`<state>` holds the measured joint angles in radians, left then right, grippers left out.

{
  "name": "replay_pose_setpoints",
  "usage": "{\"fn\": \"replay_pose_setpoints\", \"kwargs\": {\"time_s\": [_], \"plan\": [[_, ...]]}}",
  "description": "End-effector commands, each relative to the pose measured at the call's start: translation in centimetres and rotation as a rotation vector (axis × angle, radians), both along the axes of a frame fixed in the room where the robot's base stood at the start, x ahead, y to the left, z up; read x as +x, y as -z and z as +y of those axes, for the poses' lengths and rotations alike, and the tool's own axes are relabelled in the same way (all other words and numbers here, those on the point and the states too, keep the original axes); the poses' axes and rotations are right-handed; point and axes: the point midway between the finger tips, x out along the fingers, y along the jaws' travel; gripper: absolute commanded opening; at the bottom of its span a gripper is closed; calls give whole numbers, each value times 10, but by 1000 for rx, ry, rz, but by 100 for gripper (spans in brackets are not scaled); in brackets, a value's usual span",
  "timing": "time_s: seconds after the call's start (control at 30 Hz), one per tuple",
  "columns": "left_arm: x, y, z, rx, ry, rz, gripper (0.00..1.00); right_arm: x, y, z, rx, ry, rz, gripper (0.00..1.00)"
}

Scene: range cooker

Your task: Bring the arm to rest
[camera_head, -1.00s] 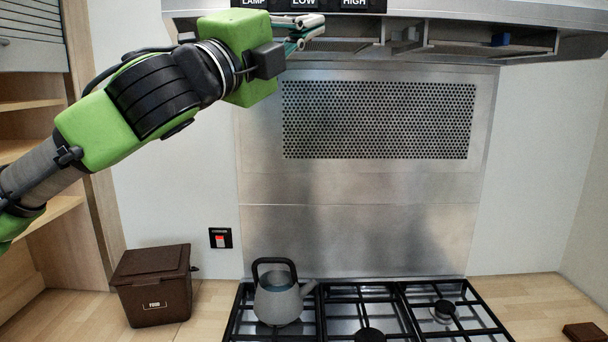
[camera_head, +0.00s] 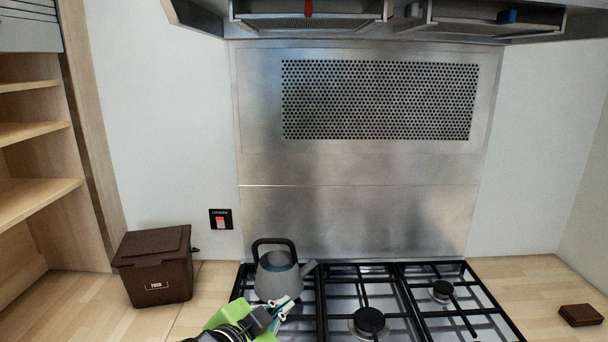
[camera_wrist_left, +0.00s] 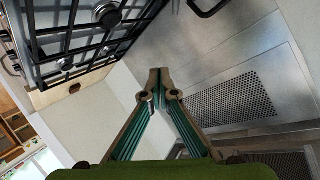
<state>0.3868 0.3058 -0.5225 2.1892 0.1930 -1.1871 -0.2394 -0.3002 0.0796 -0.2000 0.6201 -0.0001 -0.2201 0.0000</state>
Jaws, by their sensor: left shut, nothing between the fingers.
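My left arm comes in low from the bottom edge of the head view, with its green wrist showing. The left gripper (camera_head: 284,307) is just in front of the kettle in that view, overlapping its lower right side. Whether it touches the kettle I cannot tell. In the left wrist view the fingers of the left gripper (camera_wrist_left: 159,82) meet at the tips, shut with nothing between them. The rest of the left arm is below the picture. My right gripper is not in view.
A grey kettle (camera_head: 276,278) with a black handle stands on the hob's left part (camera_head: 345,285). A brown food box (camera_head: 155,270) is on the counter at left, a small brown block (camera_head: 581,315) at right. The cooker hood (camera_head: 400,28) hangs above; the space between is clear.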

Motion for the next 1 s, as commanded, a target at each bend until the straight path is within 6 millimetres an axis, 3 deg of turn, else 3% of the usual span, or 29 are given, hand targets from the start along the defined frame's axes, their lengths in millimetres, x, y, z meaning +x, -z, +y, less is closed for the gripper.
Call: {"fn": "replay_pose_setpoints", "kwargs": {"time_s": [0.03, 0.1, 0.27, 0.4, 0.6, 0.83, 1.0], "plan": [[-16, 29, 10, -28, -38, 79, 0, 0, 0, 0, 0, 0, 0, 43], [-37, 63, 25, -58, -98, 176, 0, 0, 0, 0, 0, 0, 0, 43], [-98, 137, 63, -109, -251, 401, 0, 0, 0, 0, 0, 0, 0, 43], [-159, 188, 96, -129, -391, 581, 0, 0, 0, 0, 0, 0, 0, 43], [-233, 230, 131, -129, -549, 764, 0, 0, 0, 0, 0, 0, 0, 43], [-309, 256, 163, -109, -701, 925, 0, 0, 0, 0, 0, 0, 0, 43], [-297, 312, 161, -100, -700, 941, 0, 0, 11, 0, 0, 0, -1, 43]]}}
